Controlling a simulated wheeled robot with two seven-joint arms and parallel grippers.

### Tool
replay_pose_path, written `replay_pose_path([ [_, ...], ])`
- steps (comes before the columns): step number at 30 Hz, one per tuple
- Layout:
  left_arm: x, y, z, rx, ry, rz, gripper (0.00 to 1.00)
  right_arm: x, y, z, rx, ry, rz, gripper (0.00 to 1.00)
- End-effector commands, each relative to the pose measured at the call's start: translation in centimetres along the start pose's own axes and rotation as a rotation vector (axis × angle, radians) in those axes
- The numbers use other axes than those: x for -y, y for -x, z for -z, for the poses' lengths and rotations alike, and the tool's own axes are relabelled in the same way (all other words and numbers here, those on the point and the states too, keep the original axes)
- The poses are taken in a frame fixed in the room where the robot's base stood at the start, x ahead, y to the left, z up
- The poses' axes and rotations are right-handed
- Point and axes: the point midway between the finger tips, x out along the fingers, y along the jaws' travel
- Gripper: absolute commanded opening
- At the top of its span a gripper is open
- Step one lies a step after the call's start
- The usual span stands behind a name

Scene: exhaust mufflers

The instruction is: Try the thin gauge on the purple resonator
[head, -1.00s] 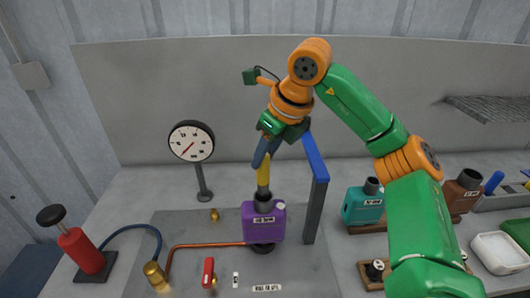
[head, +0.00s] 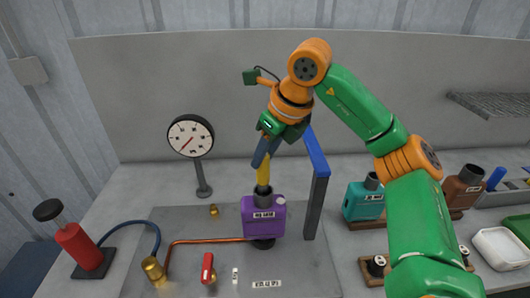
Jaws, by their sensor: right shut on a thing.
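The purple resonator (head: 263,222) stands upright on the grey plate, with a white label on its front and a dark neck on top. My right gripper (head: 266,150) is above it, pointing down, shut on the thin gauge (head: 263,174), whose yellow part shows below the fingers. The gauge's lower end meets the mouth of the neck; its tip is hidden, and how deep it sits cannot be told. My left gripper is not in view.
A blue-topped post (head: 316,175) stands close right of the resonator. A dial (head: 191,136) on a stand is behind left. A red pump (head: 78,245) with a hose is at far left. A teal resonator (head: 363,202) and a brown one (head: 463,190) stand right.

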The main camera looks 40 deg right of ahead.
Motion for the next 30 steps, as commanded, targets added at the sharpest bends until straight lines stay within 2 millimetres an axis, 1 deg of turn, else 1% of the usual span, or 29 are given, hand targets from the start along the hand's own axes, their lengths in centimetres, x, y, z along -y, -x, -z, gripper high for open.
replay_pose_path([
  [30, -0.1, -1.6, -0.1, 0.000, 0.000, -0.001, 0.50, 0.0, -1.9, 0.8, 0.001, -0.001, 0.000, 0.00],
])
